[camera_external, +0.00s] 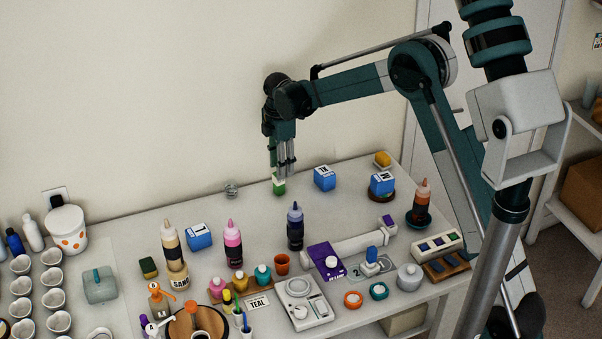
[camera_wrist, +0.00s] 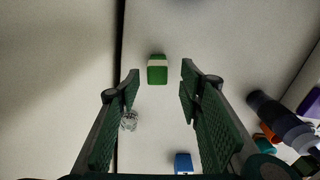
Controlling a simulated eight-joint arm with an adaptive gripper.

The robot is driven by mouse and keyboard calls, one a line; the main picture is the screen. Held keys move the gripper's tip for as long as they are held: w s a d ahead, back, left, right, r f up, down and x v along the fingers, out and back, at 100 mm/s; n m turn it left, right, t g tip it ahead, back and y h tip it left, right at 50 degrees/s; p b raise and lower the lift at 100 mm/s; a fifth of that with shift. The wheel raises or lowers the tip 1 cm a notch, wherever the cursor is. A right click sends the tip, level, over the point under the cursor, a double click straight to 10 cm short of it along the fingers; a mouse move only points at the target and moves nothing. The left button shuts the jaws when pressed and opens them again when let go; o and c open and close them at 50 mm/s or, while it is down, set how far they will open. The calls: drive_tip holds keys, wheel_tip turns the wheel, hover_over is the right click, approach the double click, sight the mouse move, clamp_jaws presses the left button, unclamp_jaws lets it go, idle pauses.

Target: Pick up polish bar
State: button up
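The polish bar looks to be the small green block with a white band (camera_wrist: 157,69), lying on the table near the wall-side edge. In the external view the green and white bar (camera_external: 279,184) shows just below my gripper (camera_external: 283,170), which points down. In the wrist view my gripper (camera_wrist: 161,75) is open, with one finger on either side of the view. The bar appears in the gap between the fingertips, a little beyond them, with no finger seen touching it. The exact height above the bar is hard to tell.
A clear glass piece (camera_external: 231,189) stands left of the bar, also in the wrist view (camera_wrist: 128,121). A blue box (camera_external: 324,178) is to the right. A dark blue bottle (camera_external: 295,226) and a pink bottle (camera_external: 234,243) stand nearer the front. Table around the bar is clear.

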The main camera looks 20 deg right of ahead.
sight(280, 183)
drive_tip(key=shift+w+a+f, duration=0.15)
drive_tip(key=shift+f, duration=0.2)
drive_tip(key=shift+f, duration=1.3)
drive_tip(key=shift+f, duration=2.6)
drive_tip(key=c, duration=1.1)
drive_tip(key=shift+o, duration=0.2)
drive_tip(key=shift+r, duration=0.15)
drive_tip(key=shift+r, duration=4.9)
